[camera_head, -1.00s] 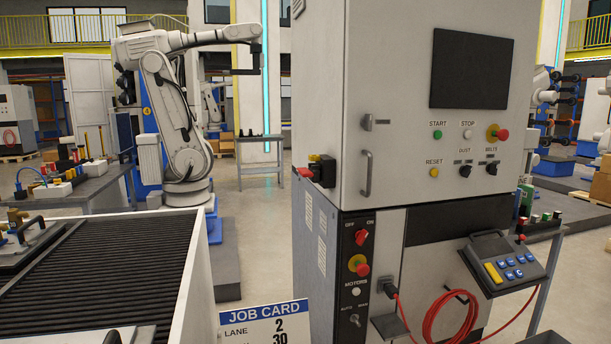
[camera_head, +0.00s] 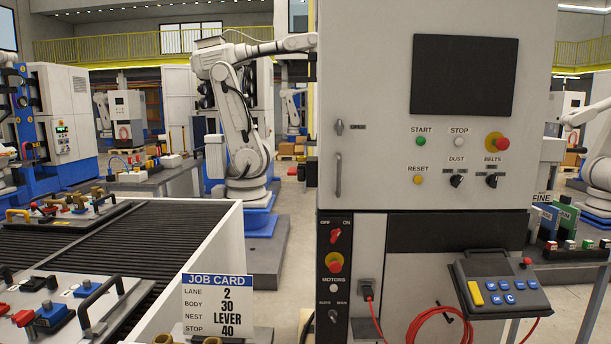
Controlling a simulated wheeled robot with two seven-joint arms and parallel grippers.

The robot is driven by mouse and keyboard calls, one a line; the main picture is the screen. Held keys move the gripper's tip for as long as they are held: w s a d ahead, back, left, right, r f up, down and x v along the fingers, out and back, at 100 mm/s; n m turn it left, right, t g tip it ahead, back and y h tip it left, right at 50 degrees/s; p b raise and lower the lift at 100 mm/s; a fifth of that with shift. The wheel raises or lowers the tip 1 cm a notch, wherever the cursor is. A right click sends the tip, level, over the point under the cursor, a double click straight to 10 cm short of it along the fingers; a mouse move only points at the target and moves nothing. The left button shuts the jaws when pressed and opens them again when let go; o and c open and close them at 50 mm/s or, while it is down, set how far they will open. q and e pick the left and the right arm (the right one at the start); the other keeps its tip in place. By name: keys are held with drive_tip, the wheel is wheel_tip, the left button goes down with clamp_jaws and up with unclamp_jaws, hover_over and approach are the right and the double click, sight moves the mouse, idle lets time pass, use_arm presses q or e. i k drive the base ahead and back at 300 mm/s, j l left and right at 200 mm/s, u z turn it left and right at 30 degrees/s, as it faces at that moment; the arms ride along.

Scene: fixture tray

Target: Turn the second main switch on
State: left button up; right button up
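The light grey machine cabinet (camera_head: 375,130) stands right of centre, seen almost square on. On its black lower-left panel is a red rotary switch (camera_head: 335,236) under the labels OFF and ON. The switch is small here, and I cannot tell for sure which label its handle points to. Below it are a red button on a yellow base (camera_head: 334,262), a white MOTORS button (camera_head: 334,288) and an AUTO/MAN toggle (camera_head: 334,315). No switch carries a visible "second main" label. Neither of my grippers is in view.
A job card (camera_head: 218,306) stands at the lower front, beside a ribbed conveyor (camera_head: 120,240) with fixture trays. A keypad (camera_head: 500,283) juts out from the cabinet's right front, and a red cable (camera_head: 435,318) hangs beside it. Grey floor shows between conveyor and cabinet.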

sight(300, 171)
drive_tip(key=i+l+u, duration=0.1)
drive_tip(key=l, duration=0.25)
drive_tip(key=i+l+u, duration=0.25)
drive_tip(key=i+l, duration=0.2)
drive_tip(key=l, duration=0.25)
drive_tip(key=i+l+u, duration=0.1)
drive_tip(key=l, duration=0.3)
